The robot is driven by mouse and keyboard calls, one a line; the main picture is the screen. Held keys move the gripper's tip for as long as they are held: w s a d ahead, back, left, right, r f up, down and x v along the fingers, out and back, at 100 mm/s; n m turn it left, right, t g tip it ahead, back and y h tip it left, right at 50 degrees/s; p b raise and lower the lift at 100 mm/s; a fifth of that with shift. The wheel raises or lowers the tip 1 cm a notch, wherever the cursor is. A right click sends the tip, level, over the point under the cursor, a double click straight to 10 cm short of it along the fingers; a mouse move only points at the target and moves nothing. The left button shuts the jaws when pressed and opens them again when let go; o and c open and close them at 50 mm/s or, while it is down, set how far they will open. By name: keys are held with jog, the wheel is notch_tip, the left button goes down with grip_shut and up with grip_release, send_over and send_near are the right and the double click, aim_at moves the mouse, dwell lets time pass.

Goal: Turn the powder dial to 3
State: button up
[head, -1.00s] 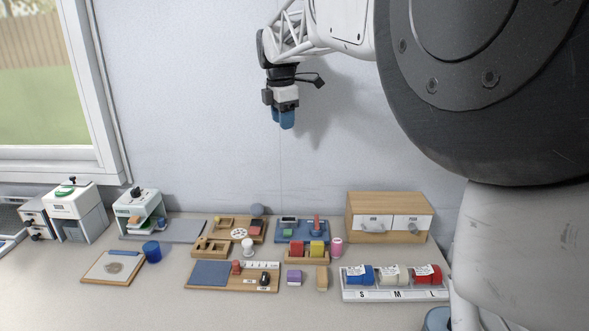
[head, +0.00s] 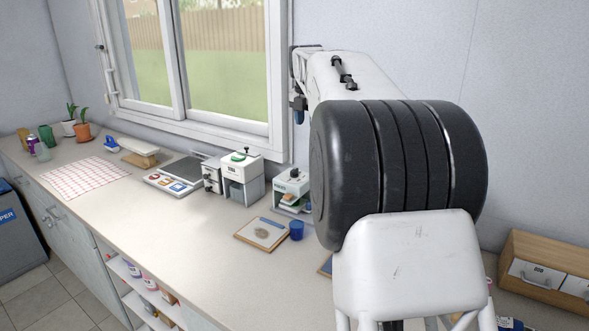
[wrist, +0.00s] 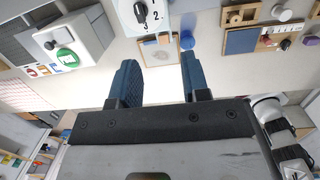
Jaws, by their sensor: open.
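A white unit (head: 291,188) with a black dial on its top stands right of the window. In the wrist view its dial (wrist: 140,12) is at the top edge, cut off, with numerals such as 3 and 2 around it. Left of it stands a white box (head: 243,165) with a green ring and dark knob on top; its green ring (wrist: 64,59) also shows in the wrist view. I cannot read which one is the powder dial, nor its setting. My gripper (wrist: 158,60) is open and empty, with blue fingers apart. In the head view my gripper (head: 299,113) hangs above the counter, partly hidden by my arm.
A board with a beige patch (head: 262,234) and a blue cup (head: 297,230) lie in front. A small knobbed unit (head: 211,177) and a panel with coloured buttons (head: 172,184) stand left. A wooden drawer box (head: 545,270) is at right. The front-left counter is clear.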

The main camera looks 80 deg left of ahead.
jog(key=h, duration=0.1)
send_over(294, 170)
jog(key=shift+g, duration=0.3)
notch_tip(294, 170, down, 10)
jog(key=shift+a+f, duration=0.1)
jog(key=shift+f, duration=0.15)
jog(key=shift+f, duration=0.15)
jog(key=shift+f, duration=3.8)
grip_shut()
